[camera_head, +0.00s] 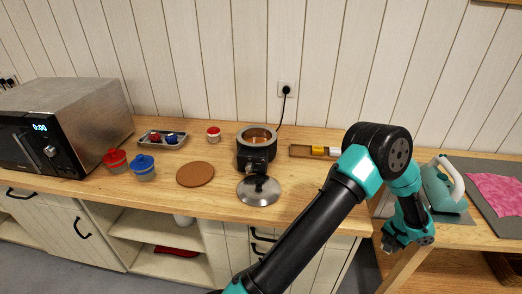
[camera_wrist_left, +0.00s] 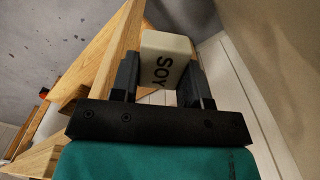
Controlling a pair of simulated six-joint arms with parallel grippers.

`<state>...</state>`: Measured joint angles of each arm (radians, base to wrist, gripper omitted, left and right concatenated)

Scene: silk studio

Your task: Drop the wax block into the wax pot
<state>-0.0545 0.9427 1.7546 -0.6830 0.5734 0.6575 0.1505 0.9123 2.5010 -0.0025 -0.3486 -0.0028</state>
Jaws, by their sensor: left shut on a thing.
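The wax block (camera_wrist_left: 166,58) is cream-coloured with dark letters reading SOY. It sits between both fingers of my left gripper (camera_wrist_left: 162,80) in the left wrist view, and the gripper is shut on it. In the head view my left gripper (camera_head: 392,243) is low at the right, past the counter's right end, and hides the block. The wax pot (camera_head: 256,150) is a dark, round, open-topped pot on the counter, left of my arm, with a copper-coloured inside. My right gripper is not in view.
A cork mat (camera_head: 195,174), red jar (camera_head: 115,160), blue jar (camera_head: 142,167), metal tray (camera_head: 162,139) and microwave (camera_head: 75,120) are left of the pot. An iron (camera_head: 440,190) and pink cloth (camera_head: 497,194) are far right.

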